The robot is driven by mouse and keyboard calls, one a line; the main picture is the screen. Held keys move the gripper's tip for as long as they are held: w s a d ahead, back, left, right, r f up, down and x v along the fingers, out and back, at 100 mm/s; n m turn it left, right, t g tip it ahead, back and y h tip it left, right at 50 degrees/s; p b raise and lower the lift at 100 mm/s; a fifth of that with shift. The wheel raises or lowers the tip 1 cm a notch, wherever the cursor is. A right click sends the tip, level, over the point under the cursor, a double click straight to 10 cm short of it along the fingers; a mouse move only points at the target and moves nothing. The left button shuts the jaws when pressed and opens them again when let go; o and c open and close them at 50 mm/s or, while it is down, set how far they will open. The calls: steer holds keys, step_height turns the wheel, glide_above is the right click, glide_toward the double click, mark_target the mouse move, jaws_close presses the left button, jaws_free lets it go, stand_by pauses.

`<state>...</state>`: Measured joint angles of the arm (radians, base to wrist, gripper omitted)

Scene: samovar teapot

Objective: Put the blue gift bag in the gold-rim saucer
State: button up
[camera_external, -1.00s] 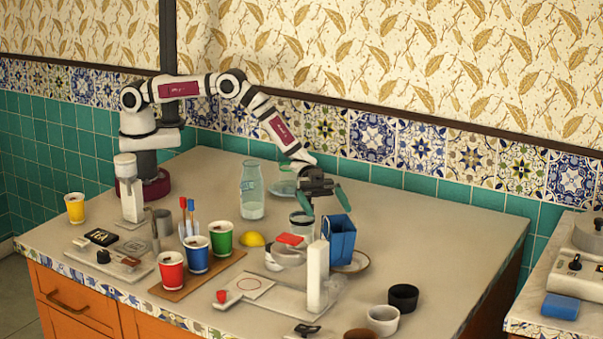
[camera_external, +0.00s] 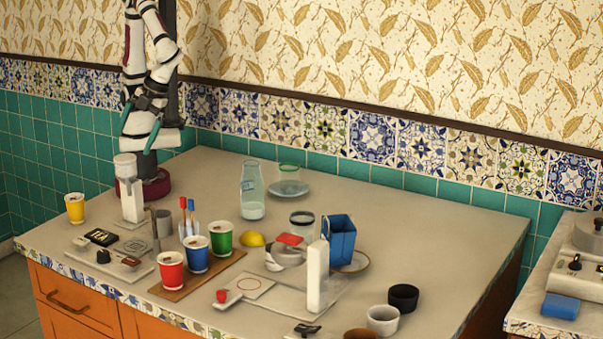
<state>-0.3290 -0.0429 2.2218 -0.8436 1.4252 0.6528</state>
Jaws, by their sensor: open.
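The blue gift bag (camera_external: 342,241) stands upright at the right of the counter's middle. It stands in a pale saucer with a brownish-gold rim (camera_external: 366,262), which shows to the right of and below the bag. The rest of the saucer is hidden by the bag and a white upright post. My gripper (camera_external: 140,122) is far from the bag, raised at the back left near my base. Its green fingers are apart with nothing between them.
A white post (camera_external: 317,276) stands just in front of the bag. A glass jar (camera_external: 302,225) and a lemon (camera_external: 252,239) are to its left. A glass bottle (camera_external: 252,190) and another saucer (camera_external: 289,189) stand behind. The counter's back right is clear.

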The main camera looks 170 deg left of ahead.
steer(key=s+a+y, duration=0.4)
steer(key=s+y, duration=0.3)
steer(key=s, duration=0.4)
steer(key=shift+a+f, duration=0.25)
steer(key=shift+a, duration=0.1)
